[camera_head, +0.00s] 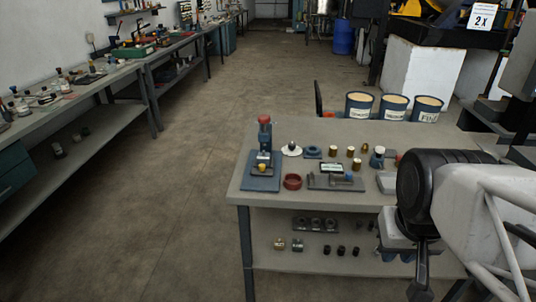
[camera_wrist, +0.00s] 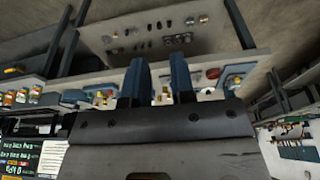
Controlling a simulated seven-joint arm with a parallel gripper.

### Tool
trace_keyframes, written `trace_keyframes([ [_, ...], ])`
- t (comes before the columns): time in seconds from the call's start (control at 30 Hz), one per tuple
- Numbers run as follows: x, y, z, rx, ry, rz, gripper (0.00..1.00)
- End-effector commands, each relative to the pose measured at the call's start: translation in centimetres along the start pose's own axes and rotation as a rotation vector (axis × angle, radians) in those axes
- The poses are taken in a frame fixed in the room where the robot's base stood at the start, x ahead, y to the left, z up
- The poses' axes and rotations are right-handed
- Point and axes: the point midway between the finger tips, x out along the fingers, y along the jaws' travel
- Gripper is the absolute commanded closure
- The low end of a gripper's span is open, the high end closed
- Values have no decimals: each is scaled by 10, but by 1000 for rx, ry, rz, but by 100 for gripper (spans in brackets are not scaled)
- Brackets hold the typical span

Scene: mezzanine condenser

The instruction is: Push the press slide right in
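The press (camera_head: 264,141) stands upright at the left end of the workbench, a blue body with a red top on a blue base plate (camera_head: 259,184). A small part with a yellow knob (camera_head: 262,168) sits low at its front and appears to be the press slide; how far in it sits is too small to tell. In the wrist view the blue press (camera_wrist: 237,76) shows small at the right. My gripper (camera_head: 395,256) hangs at the bench's right front, well apart from the press. Its two blue fingers (camera_wrist: 158,62) are spread with nothing visible between them.
A red ring (camera_head: 292,182), a grey tray (camera_head: 335,182) and several small brass parts stand right of the press. The workbench (camera_head: 240,192) has a lower shelf (camera_head: 300,262) with small parts. Labelled bins (camera_head: 359,106) stand behind. The floor left of the bench is clear.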

Motion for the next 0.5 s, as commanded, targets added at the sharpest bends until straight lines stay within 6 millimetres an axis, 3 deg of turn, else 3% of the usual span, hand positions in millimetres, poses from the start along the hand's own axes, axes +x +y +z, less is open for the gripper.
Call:
trace_keyframes([
  [0.03, 0, 0, -2, 0, 0, 1, 69],
  [0.2, 0, -3, -18, 7, 1, 7, 47],
  [0.5, 5, -17, -79, 32, 9, 31, 47],
])
